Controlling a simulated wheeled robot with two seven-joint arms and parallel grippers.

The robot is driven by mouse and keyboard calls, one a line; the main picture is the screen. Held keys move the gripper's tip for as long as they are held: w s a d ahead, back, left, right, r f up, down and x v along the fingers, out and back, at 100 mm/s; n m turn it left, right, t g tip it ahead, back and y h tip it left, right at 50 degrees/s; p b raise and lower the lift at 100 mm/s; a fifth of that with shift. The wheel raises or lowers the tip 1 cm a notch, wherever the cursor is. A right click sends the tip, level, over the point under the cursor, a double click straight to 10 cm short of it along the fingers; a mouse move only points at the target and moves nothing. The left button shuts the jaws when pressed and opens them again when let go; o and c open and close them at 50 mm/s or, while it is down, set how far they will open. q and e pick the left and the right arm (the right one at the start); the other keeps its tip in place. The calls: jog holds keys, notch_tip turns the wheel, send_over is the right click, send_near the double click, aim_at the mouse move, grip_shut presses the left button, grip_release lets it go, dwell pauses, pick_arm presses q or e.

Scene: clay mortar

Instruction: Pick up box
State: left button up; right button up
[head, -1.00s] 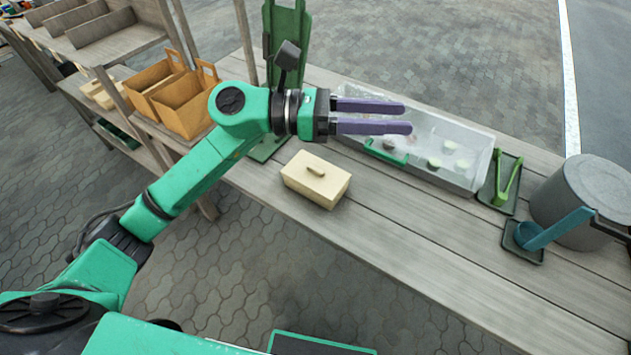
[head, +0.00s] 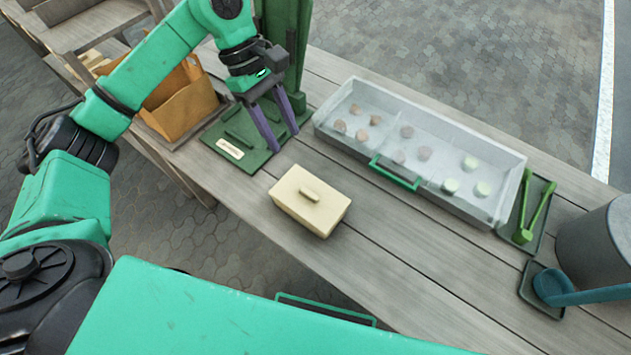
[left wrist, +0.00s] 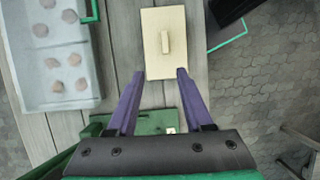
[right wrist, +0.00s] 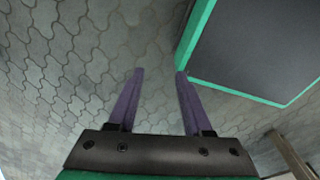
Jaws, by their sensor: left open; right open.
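A cream box (head: 310,203) with a lid and a small bar handle sits on the grey wooden table, left of the middle. It also shows in the left wrist view (left wrist: 163,45), ahead of the fingertips. My left gripper (head: 285,143) is open and empty, with purple fingers pointing down over the green board behind the box. In the left wrist view the left gripper (left wrist: 156,72) has its fingertips near the box's close edge, with the handle roughly between their lines. My right gripper (right wrist: 155,72) is open and empty over the paving, away from the table.
A clear-bottomed tray (head: 420,140) with several small round pieces lies behind and right of the box. Green tongs (head: 530,212), a blue scoop (head: 555,287) and a grey bucket (head: 600,245) stand at the right. Brown carriers (head: 178,105) are at the left.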

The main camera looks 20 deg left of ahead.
pick_arm(q)
jog(key=p, duration=0.2)
send_near(308, 192)
jog(key=s, duration=0.1)
jog(key=x, duration=0.2)
jog(key=p+x, duration=0.1)
jog(key=x, duration=0.1)
jog(key=p+x, duration=0.1)
jog(key=x, duration=0.2)
jog(key=shift+w+d, duration=0.15)
jog(key=shift+w, duration=0.25)
jog(key=shift+d+f, duration=0.1)
jog(key=shift+f, duration=0.35)
grip_shut()
pick_arm(e)
jog(key=s+r, duration=0.2)
jog(key=r, duration=0.1)
jog(key=s+r, duration=0.1)
jog(key=r, duration=0.1)
jog(key=shift+d, duration=0.2)
jog(key=shift+a+f, duration=0.1)
jog(key=shift+a, duration=0.05)
